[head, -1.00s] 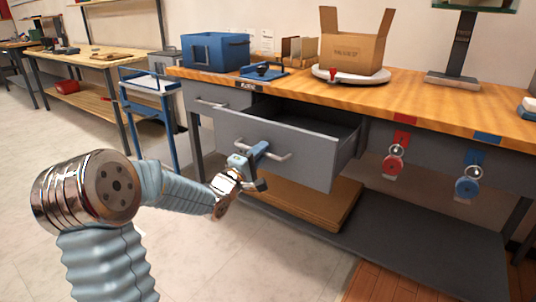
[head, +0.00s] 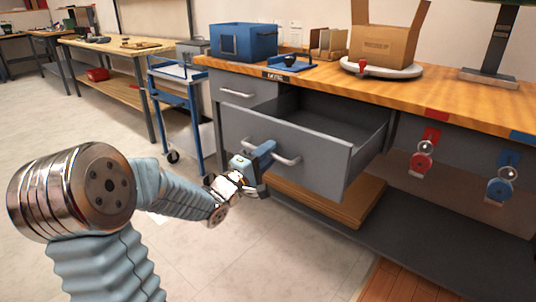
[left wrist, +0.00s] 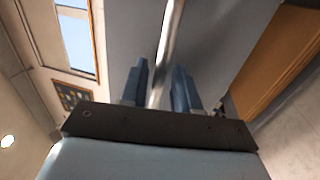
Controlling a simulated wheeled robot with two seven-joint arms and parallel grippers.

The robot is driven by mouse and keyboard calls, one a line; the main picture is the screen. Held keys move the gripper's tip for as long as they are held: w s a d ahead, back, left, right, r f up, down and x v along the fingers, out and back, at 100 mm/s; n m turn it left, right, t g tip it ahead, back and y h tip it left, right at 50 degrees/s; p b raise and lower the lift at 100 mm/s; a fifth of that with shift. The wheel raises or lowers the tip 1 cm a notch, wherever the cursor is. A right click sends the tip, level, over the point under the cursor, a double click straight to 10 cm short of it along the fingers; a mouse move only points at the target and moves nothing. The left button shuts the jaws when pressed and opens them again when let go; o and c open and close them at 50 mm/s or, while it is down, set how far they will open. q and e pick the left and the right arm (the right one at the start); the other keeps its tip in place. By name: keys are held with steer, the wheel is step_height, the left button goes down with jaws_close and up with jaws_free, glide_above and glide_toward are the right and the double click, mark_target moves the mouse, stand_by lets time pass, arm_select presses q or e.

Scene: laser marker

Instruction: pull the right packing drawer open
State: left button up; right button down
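The right packing drawer (head: 300,150) is a grey drawer under the wooden bench top, standing well open with its empty-looking inside showing. Its light metal bar handle (head: 286,160) is on the front. My left gripper (head: 264,152) is at that handle, with its blue fingers around the bar. My right gripper is not in view.
A smaller grey drawer (head: 248,90) above left is shut. A blue bin (head: 243,42) and an open cardboard box (head: 385,45) stand on the bench (head: 440,93). A blue cart (head: 180,100) stands to the left. Floor in front of the drawer is clear.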

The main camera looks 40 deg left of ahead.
arm_select(q)
steer(key=b+v, duration=0.1)
steer(key=v, duration=1.3)
steer(key=shift+b, duration=0.35)
steer(key=shift+w, duration=0.1)
steer(key=w+d+f+m+g+p, duration=0.1)
steer(key=w+d+f+g, duration=0.1)
steer(key=w+f, duration=0.35)
steer(key=w+d+f+m+g, duration=0.2)
steer(key=f+g, duration=0.1)
steer(key=f, duration=0.6)
steer(key=d+f+m+g+p, duration=0.1)
steer(key=d+f+m+g, duration=0.1)
steer(key=d+f, duration=0.3)
steer(key=d+f+m+g, duration=0.1)
steer(key=d+f+g, duration=0.1)
steer(key=f, duration=0.5)
steer(key=s+d+f+m+g+h+p, duration=0.1)
steer(key=s+d+f+m+g+h, duration=0.1)
steer(key=s+d+f+m+g, duration=0.7)
steer(key=s+d+f+g, duration=0.1)
steer(key=s+d+f, duration=0.4)
steer(key=d+f, duration=0.2)
steer(key=shift+s+d+f+h, duration=0.3)
steer(key=shift+s+d, duration=0.05)
steer(key=shift+d, duration=0.3)
